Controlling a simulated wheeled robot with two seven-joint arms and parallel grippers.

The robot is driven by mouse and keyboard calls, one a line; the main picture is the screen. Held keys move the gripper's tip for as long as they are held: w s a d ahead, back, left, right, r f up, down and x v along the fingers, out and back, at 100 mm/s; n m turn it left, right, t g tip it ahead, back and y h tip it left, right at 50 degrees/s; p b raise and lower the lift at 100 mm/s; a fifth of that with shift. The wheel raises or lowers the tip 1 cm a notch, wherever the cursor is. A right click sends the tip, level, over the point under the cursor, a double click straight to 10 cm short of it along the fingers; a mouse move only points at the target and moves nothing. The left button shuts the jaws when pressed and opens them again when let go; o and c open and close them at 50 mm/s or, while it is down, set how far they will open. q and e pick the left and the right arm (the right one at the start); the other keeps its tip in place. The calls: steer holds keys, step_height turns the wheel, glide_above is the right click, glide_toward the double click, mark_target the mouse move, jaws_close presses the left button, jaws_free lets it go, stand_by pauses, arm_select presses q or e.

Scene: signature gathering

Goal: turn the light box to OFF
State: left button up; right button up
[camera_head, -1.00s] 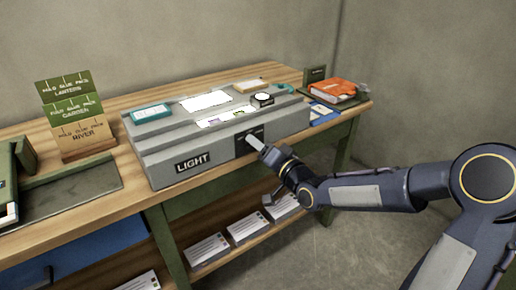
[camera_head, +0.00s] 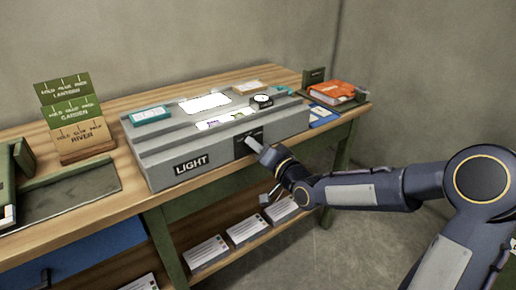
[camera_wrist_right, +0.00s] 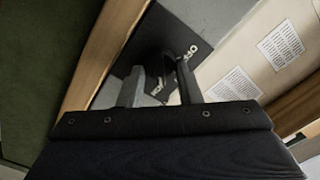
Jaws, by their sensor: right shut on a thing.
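The grey light box (camera_head: 165,158), marked LIGHT on its front, sits on the wooden workbench. A panel on its top (camera_head: 205,102) looks bright white. A black switch plate (camera_head: 240,150) is on its front face, and it shows with white lettering, including OFF, in the right wrist view (camera_wrist_right: 196,75). My right gripper (camera_head: 254,143) is at this plate. In the right wrist view, its fingers (camera_wrist_right: 160,88) are on either side of a dark switch knob (camera_wrist_right: 167,62) and shut on it. The knob's exact setting is hard to tell. My left gripper is out of view.
Several cards and a small round black-rimmed item (camera_head: 262,101) lie on the box top. A card stand (camera_head: 82,140) is to its left, an orange book (camera_head: 330,89) to its right. White paper stacks (camera_head: 206,252) lie on the lower shelf. Open floor lies in front.

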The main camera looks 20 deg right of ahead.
steer(key=shift+s+a+n+b, duration=0.1)
steer(key=shift+a+n+b, duration=0.05)
steer(key=shift+n+b, duration=2.85)
steer(key=shift+a+n+b, duration=0.1)
steer(key=shift+n+b, duration=2.4)
steer(key=shift+n, duration=1.05)
steer(key=shift+s+a+n+b, duration=0.1)
steer(key=shift+a+n+b, duration=0.05)
steer(key=shift+n+b, duration=2.85)
steer(key=shift+n, duration=0.45)
steer(key=o, duration=0.9)
steer(key=shift+o, duration=0.2)
